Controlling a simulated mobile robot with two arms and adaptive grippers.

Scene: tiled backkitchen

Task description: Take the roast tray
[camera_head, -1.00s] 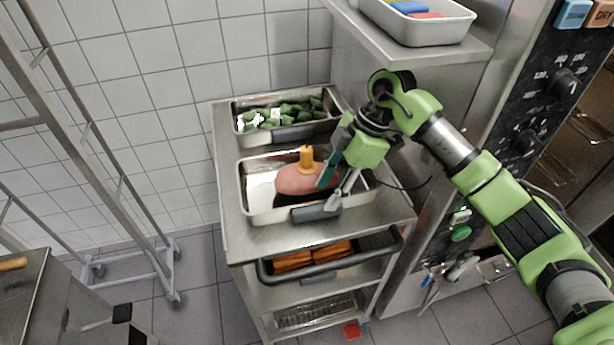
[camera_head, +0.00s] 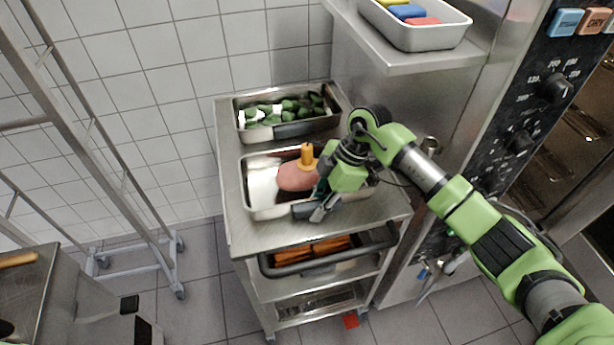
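The roast tray (camera_head: 264,208) is a metal pan on the top of the steel trolley, nearer its front edge. A pink roast (camera_head: 294,178) with an upright orange-yellow object (camera_head: 307,154) on it lies in the tray. My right gripper (camera_head: 320,203) is at the tray's front right, beside the roast and over the dark handle at the front rim. Its green wrist hides the tray's right part. One finger shows near the front rim; whether the fingers are closed on the tray I cannot tell. My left gripper is out of view.
A second pan with green vegetables (camera_head: 284,106) stands behind the roast tray. A trolley push bar (camera_head: 330,256) runs along the front. A rack (camera_head: 95,130) stands left.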

